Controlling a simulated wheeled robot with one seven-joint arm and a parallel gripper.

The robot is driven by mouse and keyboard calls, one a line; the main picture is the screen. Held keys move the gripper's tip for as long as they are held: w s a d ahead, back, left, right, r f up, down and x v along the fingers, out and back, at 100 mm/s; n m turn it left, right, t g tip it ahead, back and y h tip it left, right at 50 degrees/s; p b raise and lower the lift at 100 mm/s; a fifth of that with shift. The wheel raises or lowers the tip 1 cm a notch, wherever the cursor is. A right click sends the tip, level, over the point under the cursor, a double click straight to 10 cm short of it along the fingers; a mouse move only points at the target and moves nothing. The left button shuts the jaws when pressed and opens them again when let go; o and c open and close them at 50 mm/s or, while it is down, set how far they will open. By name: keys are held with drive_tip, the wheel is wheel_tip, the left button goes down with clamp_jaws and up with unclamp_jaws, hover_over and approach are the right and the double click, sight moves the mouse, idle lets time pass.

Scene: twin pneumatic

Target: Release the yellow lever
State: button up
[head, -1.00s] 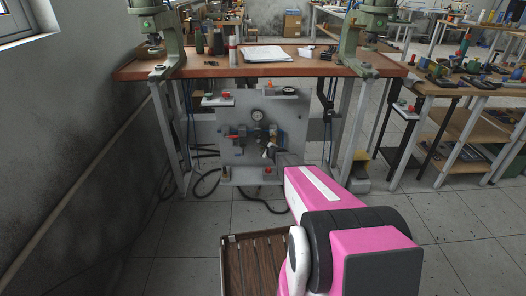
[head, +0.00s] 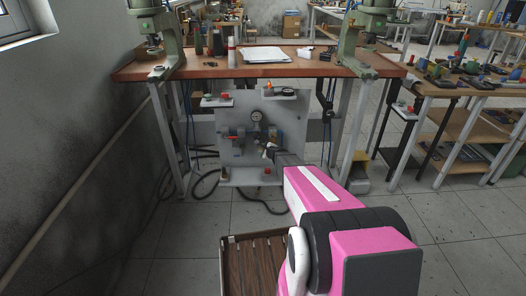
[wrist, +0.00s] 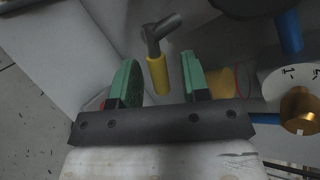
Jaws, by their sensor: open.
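The yellow lever (wrist: 158,75) is a short yellow sleeve on a dark grey bent stem, seen in the wrist view. It sits in the gap between the two green-padded fingers of my gripper (wrist: 158,78). The fingers are open, and a gap shows on each side of the lever. In the head view my gripper (head: 271,151) is at the front of the grey pneumatic panel (head: 237,173), below the round gauge (head: 256,117). The lever is too small to make out there.
A red-handled valve (head: 234,138) is left of my gripper on the panel. In the wrist view a blue tube (wrist: 289,33) and a brass fitting (wrist: 298,106) lie to the right. The workbench (head: 215,68) stands above, with black hoses (head: 206,187) below left.

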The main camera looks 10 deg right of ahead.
drive_tip(key=v, duration=1)
drive_tip(key=shift+s, duration=0.1)
drive_tip(key=s+a+r+n+g+y, duration=0.1)
drive_tip(key=s+a+r+n+g, duration=0.3)
drive_tip(key=s+n, duration=0.35)
drive_tip(key=s+a+r+n+g+y, duration=0.1)
drive_tip(key=s+a+n+g, duration=0.2)
drive_tip(key=s+a+n, duration=0.5)
drive_tip(key=s+d+r+n+g+h, duration=0.2)
drive_tip(key=s+d+n+h, duration=0.1)
drive_tip(key=s, duration=0.4)
drive_tip(key=s+d+r+n+g+h, duration=0.2)
drive_tip(key=s+d+n+g+h, duration=0.1)
drive_tip(key=s, duration=0.5)
drive_tip(key=shift+g+h, duration=0.3)
